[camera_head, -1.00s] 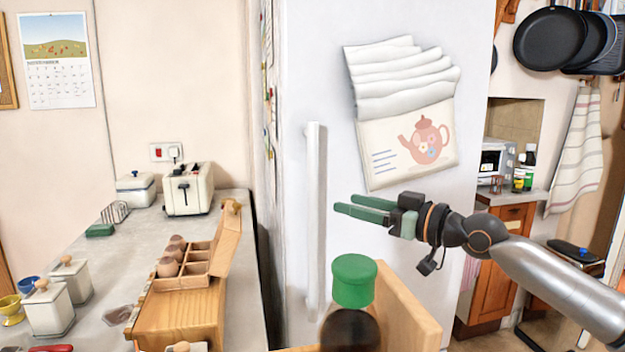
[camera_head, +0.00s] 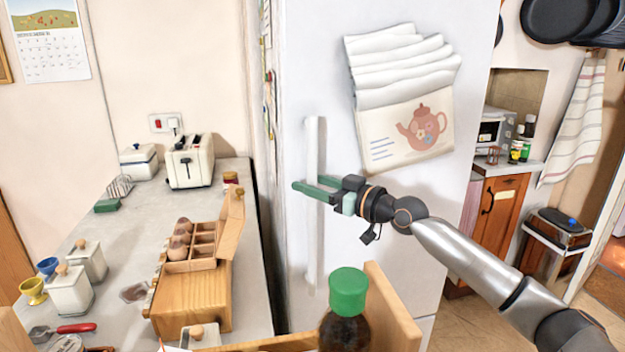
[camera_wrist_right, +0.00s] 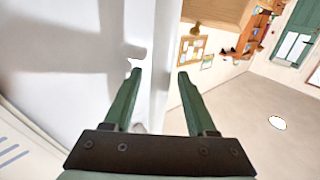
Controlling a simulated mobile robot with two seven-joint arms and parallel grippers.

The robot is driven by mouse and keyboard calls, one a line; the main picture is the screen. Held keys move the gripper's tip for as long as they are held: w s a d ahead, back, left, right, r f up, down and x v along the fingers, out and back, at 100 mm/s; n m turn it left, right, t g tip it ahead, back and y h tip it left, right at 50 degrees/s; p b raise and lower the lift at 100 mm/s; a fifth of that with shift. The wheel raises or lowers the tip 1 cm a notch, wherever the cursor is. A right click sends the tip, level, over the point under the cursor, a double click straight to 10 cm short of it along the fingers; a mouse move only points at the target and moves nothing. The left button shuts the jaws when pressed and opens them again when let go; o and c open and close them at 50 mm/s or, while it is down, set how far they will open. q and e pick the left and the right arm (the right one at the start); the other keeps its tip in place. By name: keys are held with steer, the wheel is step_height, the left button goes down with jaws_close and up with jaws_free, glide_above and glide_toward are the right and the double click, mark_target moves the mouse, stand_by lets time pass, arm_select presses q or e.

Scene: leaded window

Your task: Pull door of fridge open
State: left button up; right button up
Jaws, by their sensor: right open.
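The white fridge door (camera_head: 395,215) faces me, with a tea towel bearing a teapot picture (camera_head: 408,110) on its upper part. A long white vertical handle (camera_head: 313,250) runs along its left edge. My right gripper (camera_head: 305,188) is open, with its green fingers level with the handle's middle. In the right wrist view, the handle (camera_wrist_right: 160,70) runs between the two open fingers (camera_wrist_right: 157,80). I cannot tell whether either finger touches it. The door looks shut. My left gripper is not in view.
A counter (camera_head: 120,240) on the left holds a toaster (camera_head: 188,162), a wooden egg box (camera_head: 195,280) and white canisters. A green-capped bottle (camera_head: 347,290) and a wooden box edge stand low in front of the fridge. Pans (camera_head: 560,18) hang at the upper right.

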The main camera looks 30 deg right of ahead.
steer(key=shift+c, duration=0.3)
jaws_close()
stand_by(1.1)
